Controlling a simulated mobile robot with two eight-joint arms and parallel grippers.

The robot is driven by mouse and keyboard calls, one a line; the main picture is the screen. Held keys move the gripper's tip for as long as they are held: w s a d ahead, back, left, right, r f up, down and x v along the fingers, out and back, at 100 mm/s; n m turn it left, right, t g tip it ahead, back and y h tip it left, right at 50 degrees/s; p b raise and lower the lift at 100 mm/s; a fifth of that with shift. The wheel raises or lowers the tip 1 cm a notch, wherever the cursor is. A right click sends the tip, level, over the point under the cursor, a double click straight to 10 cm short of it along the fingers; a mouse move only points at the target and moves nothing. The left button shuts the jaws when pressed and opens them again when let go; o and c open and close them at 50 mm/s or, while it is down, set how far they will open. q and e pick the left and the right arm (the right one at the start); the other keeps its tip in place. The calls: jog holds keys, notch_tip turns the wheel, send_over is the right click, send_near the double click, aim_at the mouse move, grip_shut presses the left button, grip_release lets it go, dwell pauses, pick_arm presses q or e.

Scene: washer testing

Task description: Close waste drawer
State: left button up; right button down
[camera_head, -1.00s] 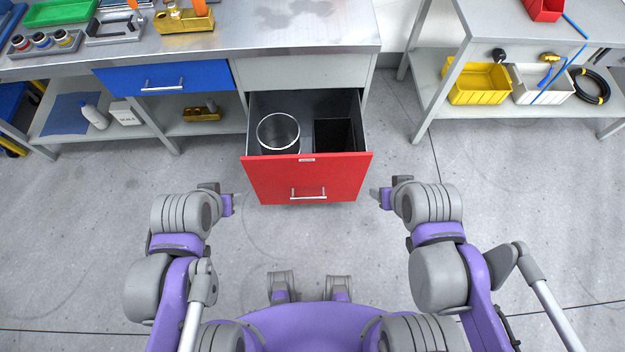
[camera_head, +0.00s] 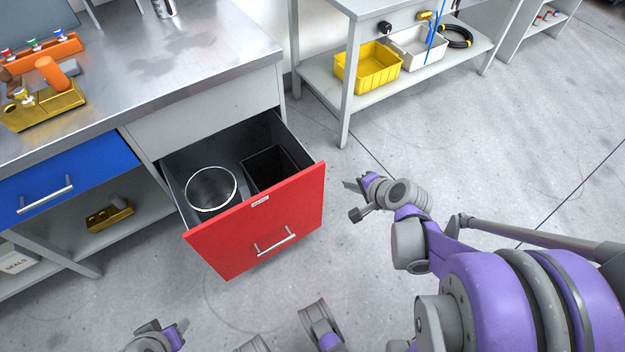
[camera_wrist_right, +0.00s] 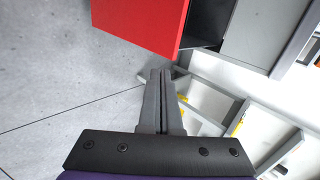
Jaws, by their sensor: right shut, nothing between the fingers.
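The waste drawer (camera_head: 225,248) has a red front with a silver bar handle (camera_head: 275,241). It stands pulled out from the grey bench, holding a round metal bin (camera_head: 211,190) and a black square bin (camera_head: 268,170). In the right wrist view the red front (camera_wrist_right: 150,20) is at the top, beyond the fingertips. My right gripper (camera_head: 351,185) is shut and empty, to the right of the drawer front and apart from it. The fingers also show together in the wrist view (camera_wrist_right: 160,78). My left gripper (camera_head: 181,327) is only partly in view at the bottom edge; its jaws are unclear.
A blue drawer (camera_head: 75,185) is shut at the left of the bench (camera_head: 190,65). An orange rack and a yellow block stand on the bench. A shelf unit (camera_head: 345,110) with yellow (camera_head: 368,68) and white bins stands behind, right. Floor around the drawer front is clear.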

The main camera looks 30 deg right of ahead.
aim_at(287, 127)
jog(key=shift+m, duration=0.4)
jog(key=b+x, duration=0.1)
jog(key=x, duration=0.3)
jog(key=b+x, duration=0.1)
jog(key=x, duration=0.3)
jog(key=w+d+r+b+x, duration=0.1)
jog(key=b+x, duration=0.1)
jog(key=x, duration=0.3)
jog(key=shift+w+r, duration=0.1)
jog(key=shift+w, duration=0.5)
jog(key=w, duration=0.8)
jog(key=w+b, duration=0.1)
jog(key=w, duration=0.7)
jog(key=w+a, duration=0.1)
jog(key=w, duration=0.8)
jog(key=shift+b, duration=0.35)
jog(key=shift+s, duration=0.1)
